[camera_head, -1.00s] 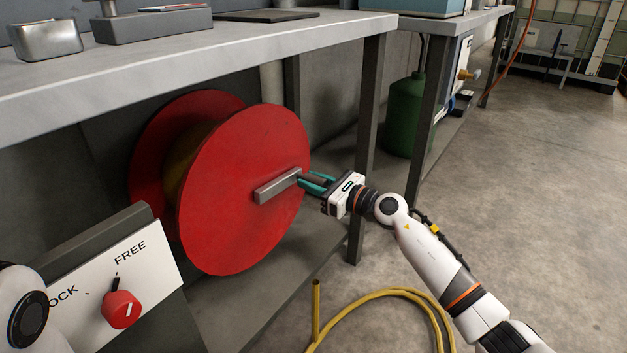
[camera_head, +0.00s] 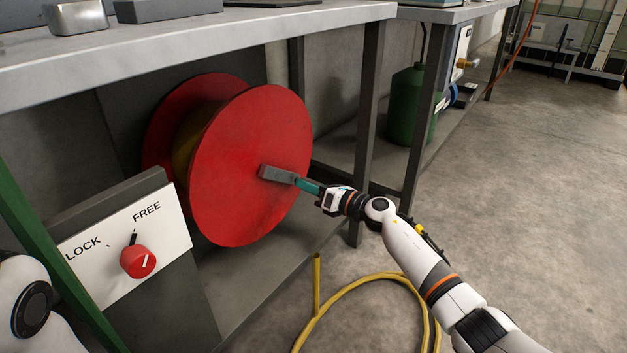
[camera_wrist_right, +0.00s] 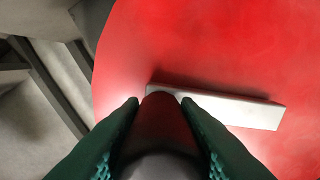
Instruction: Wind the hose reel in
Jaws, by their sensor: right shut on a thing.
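The hose reel (camera_head: 235,190) is a spool with two red flanges under the grey bench. A grey crank bar (camera_head: 275,174) lies across the front flange and slopes slightly down to the right; it also shows in the right wrist view (camera_wrist_right: 235,108). My right gripper (camera_head: 305,185) is at the bar's outer end. Its teal fingers are shut on the dark crank handle (camera_wrist_right: 165,125), which they largely hide in the head view. Yellow hose (camera_head: 375,280) lies in a loop on the floor, with one piece standing upright. My left gripper is out of view.
A panel (camera_head: 105,262) with LOCK and FREE labels and a red knob (camera_head: 137,261) stands at the left front. A bench leg (camera_head: 368,130) rises behind my right wrist. A green post (camera_head: 50,255) crosses the left edge. The floor at right is clear.

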